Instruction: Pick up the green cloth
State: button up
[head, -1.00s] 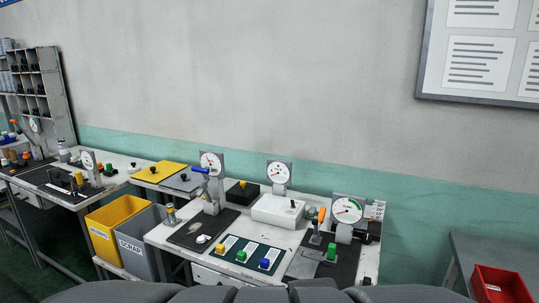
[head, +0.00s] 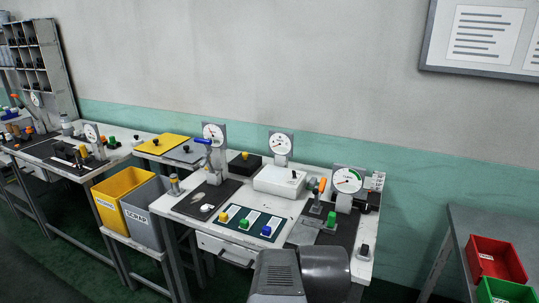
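I cannot make out a green cloth in the head view. The green things I can see are a small green block (head: 244,224) on the dark green mat, a green piece (head: 331,219) at the right fixture, and a green bin (head: 500,291) at the lower right corner. None of these looks like cloth. Grey parts of my arm rise at the bottom middle and hide part of the bench's front. My gripper's fingers do not show.
The middle bench (head: 272,198) carries dial gauges, a white box (head: 279,181) and small blocks. A yellow bin (head: 123,196) and a grey bin (head: 152,212) stand at its left. A red bin (head: 494,258) sits on the right table (head: 461,222). Floor shows between the benches.

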aim_at(312, 183)
jog(key=i+l+u, duration=0.25)
jog(key=i, duration=0.2)
jog(key=i+l+u, duration=0.25)
jog(key=i, duration=0.25)
jog(key=j, duration=0.1)
